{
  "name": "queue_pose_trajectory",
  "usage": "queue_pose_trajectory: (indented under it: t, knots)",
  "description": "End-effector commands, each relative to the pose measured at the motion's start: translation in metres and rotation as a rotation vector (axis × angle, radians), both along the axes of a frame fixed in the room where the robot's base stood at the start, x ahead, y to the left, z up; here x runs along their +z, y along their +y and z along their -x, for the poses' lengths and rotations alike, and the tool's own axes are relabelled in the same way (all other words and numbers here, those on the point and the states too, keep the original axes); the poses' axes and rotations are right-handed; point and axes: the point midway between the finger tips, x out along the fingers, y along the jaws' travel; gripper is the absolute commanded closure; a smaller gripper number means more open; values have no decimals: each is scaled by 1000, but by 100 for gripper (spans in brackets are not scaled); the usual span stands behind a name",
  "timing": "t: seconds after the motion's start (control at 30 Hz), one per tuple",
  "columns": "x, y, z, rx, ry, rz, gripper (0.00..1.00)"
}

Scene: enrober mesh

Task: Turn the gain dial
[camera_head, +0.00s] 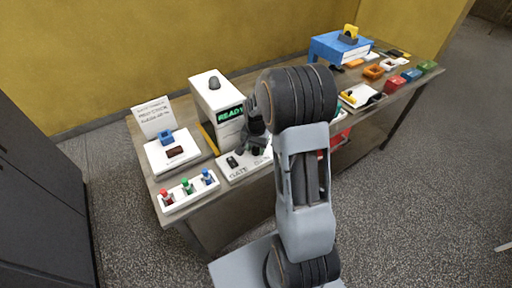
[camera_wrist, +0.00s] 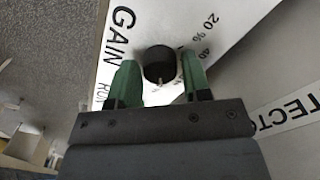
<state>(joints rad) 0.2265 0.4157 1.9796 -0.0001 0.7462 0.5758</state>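The gain dial (camera_wrist: 159,65) is a round black knob on a white panel (camera_wrist: 225,22) in the wrist view. The word GAIN and percent marks are printed around it. My gripper (camera_wrist: 160,78) has two green fingers, one on each side of the dial, with open space between them. The dial sits between the fingertips, and gaps show on both sides. In the head view my gripper (camera_head: 256,146) is over the panel in front of the white READY box, and my arm hides much of that panel.
The white box (camera_head: 213,98) with a green READY display stands behind the panel. A board with red, green and blue knobs (camera_head: 187,190) lies to the left. A blue box (camera_head: 340,47) and several coloured blocks are at the table's far right.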

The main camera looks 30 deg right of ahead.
Motion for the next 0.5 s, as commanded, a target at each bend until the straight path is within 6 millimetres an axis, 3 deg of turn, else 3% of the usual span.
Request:
queue_pose_trajectory:
  t: [0.33,0.5]
  knots:
    - [0,0,0,0,0,0,89]
    - [0,0,0,13,0,0,89]
